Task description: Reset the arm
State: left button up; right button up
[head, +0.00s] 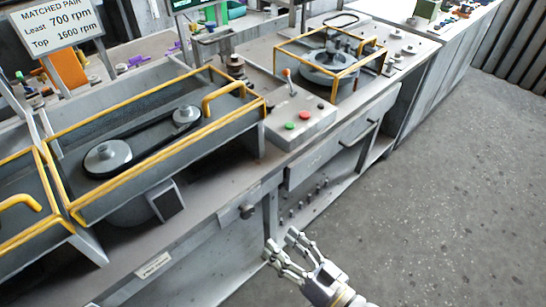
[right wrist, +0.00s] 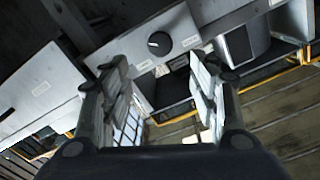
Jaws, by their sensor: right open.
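My right gripper (head: 283,256) is at the bottom middle of the head view, in front of the workbench and above the floor. Its fingers are spread and nothing is between them. In the right wrist view my right gripper (right wrist: 160,100) shows its two fingers apart, with a dark round knob (right wrist: 159,43) on the bench front beyond them. That knob also shows in the head view (head: 247,211), up and left of the gripper and apart from it. My left gripper is not in view.
The grey workbench (head: 215,235) runs diagonally. On it are a yellow-railed belt unit (head: 60,165), a control box (head: 300,118) with a lever and red and green buttons, and a yellow-framed blower housing (head: 330,68). A sign (head: 55,28) stands upper left. The floor (head: 450,190) at right is clear.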

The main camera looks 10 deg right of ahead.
jog(key=s+d+f+g+h, duration=0.1)
jog(key=d+f+g+h, duration=0.15)
jog(key=d+f, duration=0.75)
jog(key=s+d+f+g+h, duration=0.15)
jog(key=f+h, duration=0.25)
jog(key=f, duration=1.4)
jog(key=s+d+f+g+h, duration=0.1)
jog(key=s+d+f+g, duration=0.15)
jog(key=s+f, duration=0.4)
jog(key=s+d+f+g+h, duration=0.2)
jog(key=s+f+g, duration=0.1)
jog(key=s+f, duration=0.35)
jog(key=s+f+g+h, duration=0.1)
jog(key=s+f+g, duration=0.3)
jog(key=s, duration=1)
notch_tip(320, 180, down, 2)
jog(key=shift+s+d+f, duration=0.1)
jog(key=shift+s+d, duration=0.05)
